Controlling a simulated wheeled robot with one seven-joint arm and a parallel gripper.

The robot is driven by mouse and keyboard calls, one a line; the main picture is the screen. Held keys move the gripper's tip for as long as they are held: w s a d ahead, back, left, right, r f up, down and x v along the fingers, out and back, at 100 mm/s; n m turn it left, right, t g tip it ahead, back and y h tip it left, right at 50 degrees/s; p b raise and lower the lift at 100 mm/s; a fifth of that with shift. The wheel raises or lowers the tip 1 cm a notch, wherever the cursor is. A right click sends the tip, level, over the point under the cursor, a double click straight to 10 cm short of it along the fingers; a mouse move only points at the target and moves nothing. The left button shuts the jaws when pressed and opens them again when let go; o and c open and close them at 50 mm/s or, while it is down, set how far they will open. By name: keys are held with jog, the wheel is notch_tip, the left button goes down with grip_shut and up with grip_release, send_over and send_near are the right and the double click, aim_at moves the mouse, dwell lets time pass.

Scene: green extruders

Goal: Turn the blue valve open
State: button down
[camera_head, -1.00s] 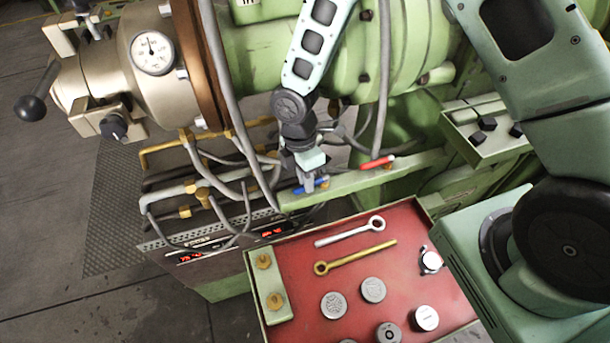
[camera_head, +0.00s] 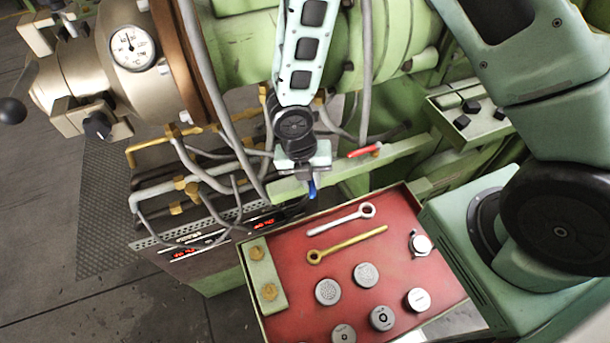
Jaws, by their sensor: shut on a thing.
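The blue valve (camera_head: 312,188) shows as a short blue handle at the green rail, and it points down toward the camera. My gripper (camera_head: 309,176) is directly above and behind it and is shut on the handle. The gripper covers the handle's upper part and the valve's pivot. A red valve handle (camera_head: 364,151) lies along the same rail, to the right of my gripper and apart from it.
A red tray (camera_head: 400,254) with two wrenches and several round metal caps lies just in front of the rail. Grey hoses (camera_head: 213,170) hang left of my gripper. A round gauge (camera_head: 132,48) sits on the machine at upper left. A control box (camera_head: 474,122) stands at right.

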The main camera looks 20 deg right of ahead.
jog(key=shift+s+d+n+t+b, duration=0.15)
jog(key=shift+d+n, duration=0.2)
jog(key=shift+n, duration=0.5)
jog(key=shift+s+d+n+t+b, duration=0.1)
jog(key=shift+d+n+t, duration=0.2)
jog(key=shift+n, duration=0.5)
jog(key=shift+s+d+n+t+b, duration=0.15)
jog(key=shift+d+n, duration=0.25)
jog(key=shift+n, duration=0.45)
jog(key=shift+w, duration=0.1)
jog(key=c, duration=1.4)
grip_release()
jog(key=shift+r, duration=0.15)
jog(key=a+r+p, duration=0.1)
jog(key=r, duration=0.4)
jog(key=a+r+p, duration=0.1)
jog(key=r, duration=0.5)
jog(key=a+r+p, duration=0.1)
jog(key=r+p, duration=0.1)
jog(key=r, duration=0.4)
jog(key=shift+a, duration=0.15)
